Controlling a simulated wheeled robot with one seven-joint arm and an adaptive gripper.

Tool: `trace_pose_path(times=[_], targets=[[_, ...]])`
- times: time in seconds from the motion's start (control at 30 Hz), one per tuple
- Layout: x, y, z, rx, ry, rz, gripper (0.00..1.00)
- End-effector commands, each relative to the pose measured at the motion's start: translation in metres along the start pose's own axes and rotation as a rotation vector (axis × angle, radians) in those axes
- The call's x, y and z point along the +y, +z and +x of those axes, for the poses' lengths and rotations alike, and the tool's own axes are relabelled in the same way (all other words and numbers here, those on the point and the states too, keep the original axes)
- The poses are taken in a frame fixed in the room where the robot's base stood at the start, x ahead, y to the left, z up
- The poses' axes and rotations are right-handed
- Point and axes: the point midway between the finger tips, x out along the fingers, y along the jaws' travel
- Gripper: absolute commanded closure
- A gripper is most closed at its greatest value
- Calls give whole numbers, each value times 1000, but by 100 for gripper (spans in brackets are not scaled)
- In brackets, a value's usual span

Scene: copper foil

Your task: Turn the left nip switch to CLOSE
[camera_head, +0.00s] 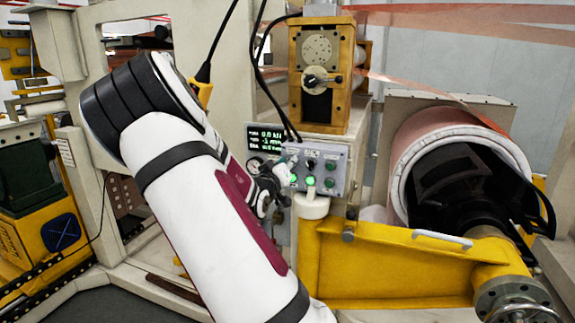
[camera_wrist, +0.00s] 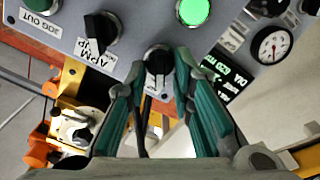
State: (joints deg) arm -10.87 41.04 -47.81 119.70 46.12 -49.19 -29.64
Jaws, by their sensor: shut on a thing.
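The grey control panel (camera_head: 333,172) stands in the middle of the head view, with lit green buttons and black knobs. In the wrist view the panel (camera_wrist: 135,25) runs along the top. My gripper (camera_wrist: 160,70) has its teal fingers on both sides of a black switch knob (camera_wrist: 158,60), shut on it. I take this knob for the left nip switch; its label is mostly hidden and I cannot read its setting. In the head view my gripper (camera_head: 281,178) is at the panel's left side, and my white arm hides part of the area.
A black knob (camera_wrist: 101,28) labelled ARM UP and a lit green button (camera_wrist: 193,11) are close to the fingers. A dark display (camera_head: 265,138) is left of the panel. A yellow arm (camera_head: 390,265) and a copper foil roll (camera_head: 435,140) are at right.

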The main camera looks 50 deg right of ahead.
Motion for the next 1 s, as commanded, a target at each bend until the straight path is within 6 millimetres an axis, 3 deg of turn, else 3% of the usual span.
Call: trace_pose_path(times=[0.03, 0.07, 0.1, 0.4, 0.53, 1.0], targets=[[0, 0, 0, -1, -1, -1, 100], [0, 0, 0, -1, -1, -1, 76], [0, 0, 0, -1, -1, -1, 72], [0, 0, -1, 0, -1, 1, 72], [-1, -1, -11, 0, -3, 2, 72], [-2, 0, -98, 1, -5, 0, 72]])
